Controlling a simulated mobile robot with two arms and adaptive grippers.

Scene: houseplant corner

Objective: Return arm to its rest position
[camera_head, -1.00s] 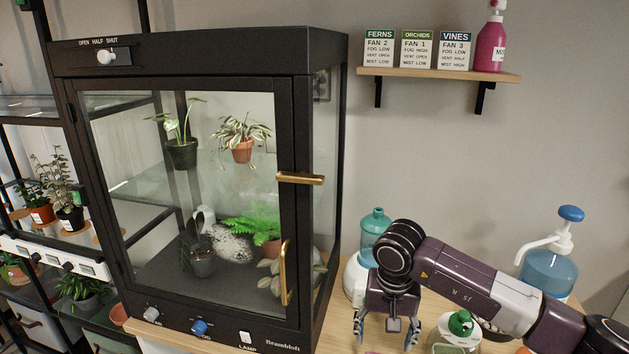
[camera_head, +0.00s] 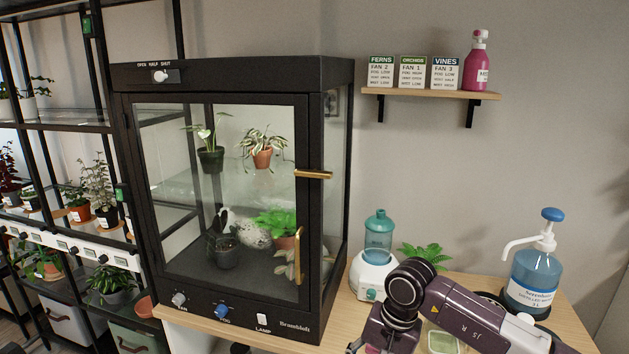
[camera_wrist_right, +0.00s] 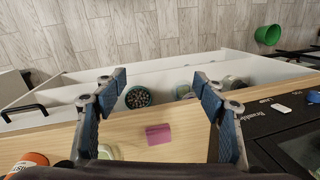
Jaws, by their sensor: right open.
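My right arm (camera_head: 465,315) reaches in from the lower right in the head view, over the wooden counter. Its gripper is mostly cut off by the bottom edge there. In the right wrist view my right gripper (camera_wrist_right: 162,82) has its two blue-padded fingers spread wide, with nothing between them. Below the fingers lie the counter's front edge and an open drawer (camera_wrist_right: 205,68). A pink pad (camera_wrist_right: 158,134) lies on the counter, seen between the fingers. My left gripper is not in view.
A black glass cabinet (camera_head: 315,265), its door shut, stands left of the arm. A humidifier (camera_head: 378,240) and a blue pump bottle (camera_head: 530,275) stand behind the arm. An orange-capped container (camera_wrist_right: 28,163) is at the wrist view's lower left. A green bucket (camera_wrist_right: 268,35) is on the floor.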

